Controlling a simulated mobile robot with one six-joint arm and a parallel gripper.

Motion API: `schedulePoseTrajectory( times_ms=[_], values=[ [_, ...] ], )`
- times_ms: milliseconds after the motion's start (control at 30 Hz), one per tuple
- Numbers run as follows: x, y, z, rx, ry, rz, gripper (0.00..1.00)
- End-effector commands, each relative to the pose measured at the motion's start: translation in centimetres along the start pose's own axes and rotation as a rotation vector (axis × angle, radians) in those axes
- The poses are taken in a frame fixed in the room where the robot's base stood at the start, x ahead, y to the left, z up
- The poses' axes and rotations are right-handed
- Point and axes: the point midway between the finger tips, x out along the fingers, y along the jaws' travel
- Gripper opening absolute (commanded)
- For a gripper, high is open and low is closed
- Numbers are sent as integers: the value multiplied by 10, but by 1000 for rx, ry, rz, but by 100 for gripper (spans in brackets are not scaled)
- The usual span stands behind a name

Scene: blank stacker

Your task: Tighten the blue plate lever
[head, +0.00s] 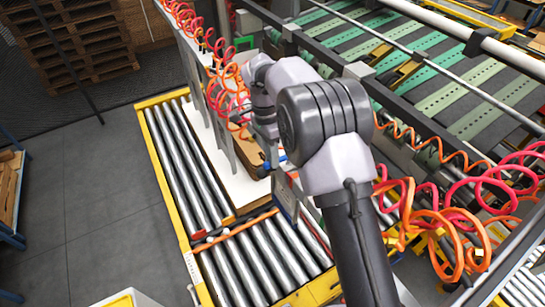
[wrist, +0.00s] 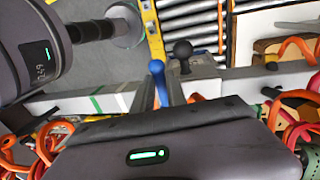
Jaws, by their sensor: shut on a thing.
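The blue lever (wrist: 157,70) has a rounded blue knob and shows at the middle of the wrist view. My gripper (wrist: 160,92) is shut on the blue lever, with one finger on each side of it and the knob sticking out past the fingers. In the head view a small blue bit (head: 282,158) shows beside my wrist, but my arm hides most of the gripper and lever there. I cannot tell from these frames whether the lever is tight.
A black-knobbed lever (wrist: 183,52) stands close to the right of the blue one. A grey beam (wrist: 85,103) crosses behind the fingers. A yellow-framed roller conveyor (head: 172,190) lies below. Coiled orange and red hoses (head: 440,215) hang on both sides of my arm.

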Motion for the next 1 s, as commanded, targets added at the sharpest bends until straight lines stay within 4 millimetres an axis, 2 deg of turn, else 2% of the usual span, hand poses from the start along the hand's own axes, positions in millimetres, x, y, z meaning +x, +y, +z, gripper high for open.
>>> schedulePoseTrajectory(
  times_ms=[433,467,533,867,1000],
  values=[
    [-2,-1,0,12,-2,-4,0],
    [-2,-1,0,12,-2,-4,23],
    [-2,-1,0,11,-2,-4,37],
    [-2,-1,0,10,-2,-2,39],
    [-21,-2,0,10,-2,-5,39]
  ],
)
